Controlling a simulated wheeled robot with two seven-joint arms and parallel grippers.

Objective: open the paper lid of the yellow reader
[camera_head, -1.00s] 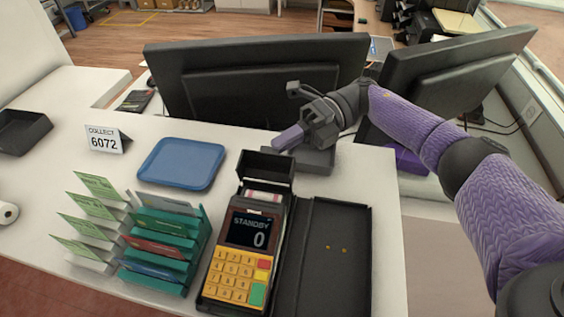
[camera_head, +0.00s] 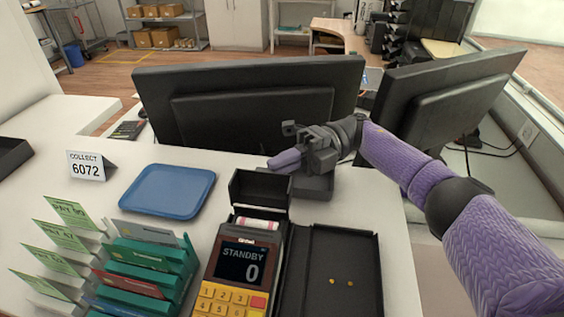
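The yellow reader (camera_head: 230,296) stands on the counter, its dark screen reading STANDBY 0. Its black paper lid (camera_head: 259,189) is tilted up at the far end. A white paper roll with a pink mark (camera_head: 257,223) shows in the opening below it. My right gripper (camera_head: 284,160) is just behind and above the raised lid, its purple fingertip pointing left. It holds nothing that I can see. Its fingers overlap in this view, so their gap is hidden. I cannot tell whether the fingertip touches the lid. My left gripper is out of view.
A black tray (camera_head: 355,265) with two small brass-coloured pieces lies right of the reader. A grey tray (camera_head: 316,187) sits under my gripper. A blue tray (camera_head: 168,191), a COLLECT 6072 sign (camera_head: 86,167) and card racks (camera_head: 150,258) are left. Two monitors (camera_head: 245,105) (camera_head: 447,110) stand behind.

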